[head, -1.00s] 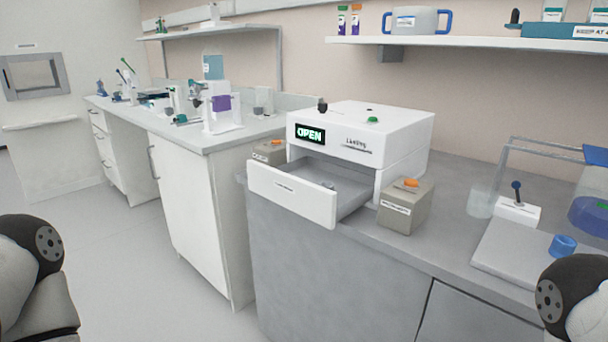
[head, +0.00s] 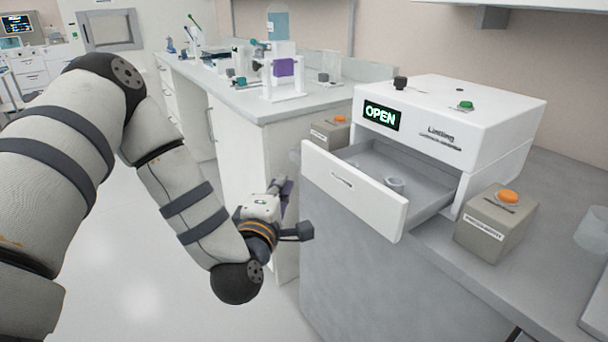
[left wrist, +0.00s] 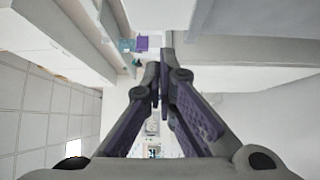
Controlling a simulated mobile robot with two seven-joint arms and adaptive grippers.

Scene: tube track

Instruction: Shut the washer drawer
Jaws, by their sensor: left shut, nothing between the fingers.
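The white washer (head: 470,115) stands on the grey counter, and its display reads OPEN. Its drawer (head: 375,205) is pulled out toward me. A small round pale piece (head: 394,185) sits inside the drawer. My left gripper (head: 284,186) is to the left of the drawer front, apart from it, beside the counter end. Its dark purple fingers are shut and empty, and they also show in the left wrist view (left wrist: 161,72). The drawer cannot be made out in the left wrist view. My right gripper is not in view.
A grey-beige box with an orange button (head: 497,222) stands right of the drawer. A similar box (head: 329,132) stands behind its left side. A white bench (head: 255,110) with lab equipment lies further back. The floor at left is open.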

